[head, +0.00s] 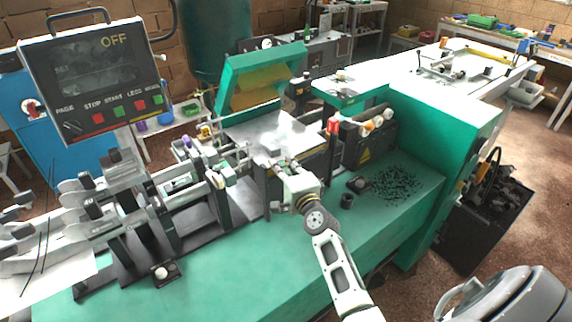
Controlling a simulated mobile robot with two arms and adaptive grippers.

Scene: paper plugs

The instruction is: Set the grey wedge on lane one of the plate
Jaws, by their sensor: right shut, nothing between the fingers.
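The plate, a bright silver metal sheet (262,150), lies in the middle of the green machine, below the raised green cover. My right gripper (283,163) is at the plate's near edge, shut and with nothing in it. My right arm reaches to it from the lower right. I cannot tell whether the gripper touches the plate. I cannot make out the grey wedge for certain, and lane marks on the plate are too small to read. My left gripper is not in view.
A control panel (95,75) reading OFF stands at the upper left. The raised green cover (258,85) is behind the plate. Black scraps (395,186) and a small black cup (347,201) lie on the green top at right. The front green top (235,260) is mostly clear.

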